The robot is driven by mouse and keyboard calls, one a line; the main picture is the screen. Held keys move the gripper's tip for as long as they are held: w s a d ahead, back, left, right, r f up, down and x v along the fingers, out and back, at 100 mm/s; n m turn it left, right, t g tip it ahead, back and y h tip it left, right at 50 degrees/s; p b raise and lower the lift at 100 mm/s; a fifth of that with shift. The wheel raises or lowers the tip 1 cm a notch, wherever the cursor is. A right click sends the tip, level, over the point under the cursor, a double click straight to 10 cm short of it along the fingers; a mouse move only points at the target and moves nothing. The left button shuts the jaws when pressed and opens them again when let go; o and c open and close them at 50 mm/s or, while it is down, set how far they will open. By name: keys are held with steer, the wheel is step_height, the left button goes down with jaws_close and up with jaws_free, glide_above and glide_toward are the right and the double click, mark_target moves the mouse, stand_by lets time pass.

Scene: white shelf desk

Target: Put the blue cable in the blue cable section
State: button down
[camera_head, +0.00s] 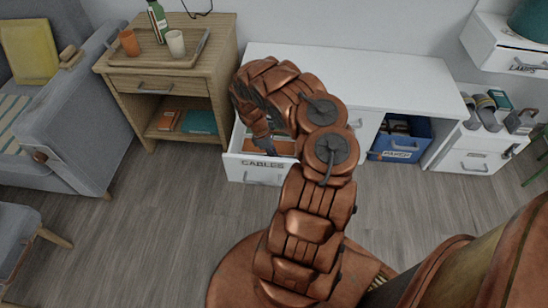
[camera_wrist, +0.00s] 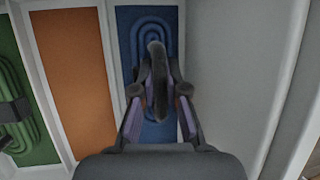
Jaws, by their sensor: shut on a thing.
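The open white drawer labelled "CABLES" (camera_head: 240,171) is low on the white desk's left side. In the wrist view it has green, orange and blue sections. The blue cable (camera_wrist: 147,24) is a coil with a dark band around its middle. It lines up with the blue section (camera_wrist: 159,134); I cannot tell whether it rests on the floor there. My gripper (camera_wrist: 158,92) is shut on the cable at its dark band and points down into the drawer.
The orange section (camera_wrist: 70,75) beside it looks empty in the wrist view. A green cable (camera_wrist: 22,115) lies in the green section. A blue bin (camera_head: 402,147) stands under the white desk (camera_head: 370,80). A wooden side table (camera_head: 165,85) stands left of the drawer.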

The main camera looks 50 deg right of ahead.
steer(key=c, duration=1.2)
jaws_free()
steer(key=w+a+r+m+h+p, duration=0.1)
steer(key=w+r+m, duration=0.1)
steer(key=r, duration=1)
steer(key=w+a+r+m+p, duration=0.1)
steer(key=r, duration=1.1)
steer(key=s+a+r+m, duration=0.35)
steer(key=a+r, duration=0.45)
steer(key=r, duration=0.4)
steer(key=s+a+r+t+y, duration=0.1)
steer(key=s+a+r, duration=0.2)
steer(key=s+a, duration=0.6)
steer(key=s+a+r+t, duration=0.1)
steer(key=s+a+r, duration=0.2)
steer(key=s+a, duration=0.7)
steer(key=a+m, duration=0.1)
steer(key=a, duration=0.4)
steer(key=shift+s+a+r+y, duration=0.15)
steer(key=shift+a+r+y, duration=0.05)
steer(key=shift+r+y, duration=0.2)
